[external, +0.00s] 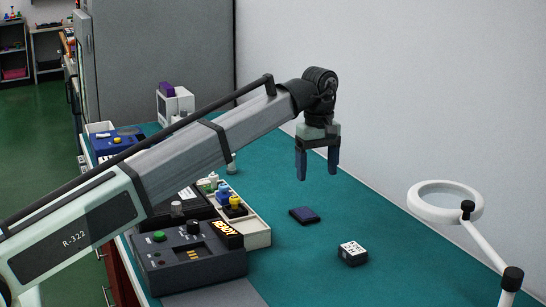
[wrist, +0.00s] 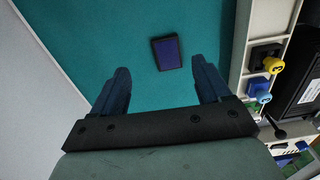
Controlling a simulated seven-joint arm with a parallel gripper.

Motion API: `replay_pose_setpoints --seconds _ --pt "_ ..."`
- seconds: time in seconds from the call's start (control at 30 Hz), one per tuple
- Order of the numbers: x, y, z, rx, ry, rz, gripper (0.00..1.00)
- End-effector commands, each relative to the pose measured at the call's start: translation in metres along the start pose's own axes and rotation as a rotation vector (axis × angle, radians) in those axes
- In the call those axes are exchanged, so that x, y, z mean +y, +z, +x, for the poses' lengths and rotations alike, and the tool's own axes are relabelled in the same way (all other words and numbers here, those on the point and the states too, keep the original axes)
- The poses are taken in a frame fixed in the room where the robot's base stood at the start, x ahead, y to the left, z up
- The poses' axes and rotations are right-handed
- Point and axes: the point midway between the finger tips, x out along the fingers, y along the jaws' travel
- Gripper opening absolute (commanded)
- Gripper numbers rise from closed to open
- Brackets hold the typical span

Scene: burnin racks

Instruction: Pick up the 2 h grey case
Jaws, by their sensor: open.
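A small dark case (external: 352,254) with a white label that seems to read "2 H" sits on the teal bench mat, at the lower right of the external view. It does not show in the wrist view. My gripper (external: 317,174) is open and empty, pointing down well above the mat, up and left of this case in the picture. In the wrist view its two blue fingers (wrist: 160,72) stand apart. A flat dark block with a blue top (external: 304,215) lies on the mat below my gripper; it also shows just beyond the fingertips in the wrist view (wrist: 167,53).
A dark control box (external: 190,262) with a "READY" sign stands left on the teal mat (external: 290,270). Beside it is a pale tray (external: 258,240) with coloured knobbed parts. A white ring lamp (external: 445,202) stands at the right. A wall runs behind. The mat around the case is clear.

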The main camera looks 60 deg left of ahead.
Motion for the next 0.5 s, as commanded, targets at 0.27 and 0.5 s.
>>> replay_pose_setpoints --seconds 0.27,0.5 --pt "0.016 0.126 -0.008 0.006 0.011 0.16 0.77" --pt "0.011 0.193 -0.013 0.035 0.012 0.233 0.77"
